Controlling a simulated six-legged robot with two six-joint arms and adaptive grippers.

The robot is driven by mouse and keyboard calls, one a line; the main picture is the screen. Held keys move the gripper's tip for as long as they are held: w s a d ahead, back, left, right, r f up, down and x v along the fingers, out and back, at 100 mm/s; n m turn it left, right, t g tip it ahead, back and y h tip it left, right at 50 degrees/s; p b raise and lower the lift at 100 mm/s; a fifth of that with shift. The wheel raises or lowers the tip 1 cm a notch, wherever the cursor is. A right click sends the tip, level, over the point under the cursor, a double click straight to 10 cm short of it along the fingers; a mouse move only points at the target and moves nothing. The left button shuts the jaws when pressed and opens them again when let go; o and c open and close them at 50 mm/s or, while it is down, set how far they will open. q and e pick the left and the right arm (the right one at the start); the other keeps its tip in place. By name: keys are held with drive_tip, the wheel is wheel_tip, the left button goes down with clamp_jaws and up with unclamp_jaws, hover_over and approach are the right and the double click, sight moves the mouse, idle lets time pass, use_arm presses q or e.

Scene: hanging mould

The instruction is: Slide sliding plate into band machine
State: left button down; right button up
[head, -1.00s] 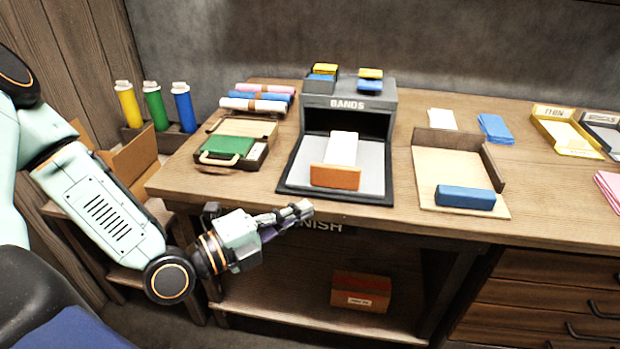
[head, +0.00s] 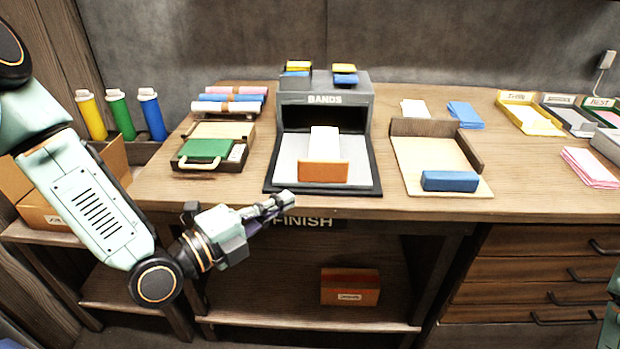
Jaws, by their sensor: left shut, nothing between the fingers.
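The band machine (head: 325,99) is a dark grey box labelled BANDS with an open front, standing on the bench. A light grey sliding plate (head: 358,172) lies in its dark tray in front of the opening. A white piece and an orange-brown block (head: 323,172) sit on the plate. My left gripper (head: 284,199) is shut and empty. It shows in front of the bench's front edge, below and left of the block, apart from it. Of my right arm only a sliver shows at the lower right edge; its gripper is not visible.
Left of the machine are a case with a green pad (head: 205,149) and several paper rolls (head: 228,107). Right of it is a wooden board with a blue block (head: 449,181). A red-brown box (head: 350,287) sits on the lower shelf. Bare bench lies between machine and board.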

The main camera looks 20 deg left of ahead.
sight(327, 164)
use_arm(q)
drive_tip(key=b+x, duration=0.1)
drive_tip(key=x, duration=0.2)
drive_tip(key=a+b+x, duration=0.1)
drive_tip(key=x, duration=0.2)
drive_tip(key=w+b+x, duration=0.1)
drive_tip(key=x, duration=0.2)
drive_tip(key=shift+w+a+b, duration=0.15)
drive_tip(key=shift+a+b, duration=0.1)
drive_tip(key=shift+b, duration=0.1)
drive_tip(key=shift+w+a, duration=0.15)
drive_tip(key=shift+w, duration=0.4)
drive_tip(key=shift+w+a, duration=0.1)
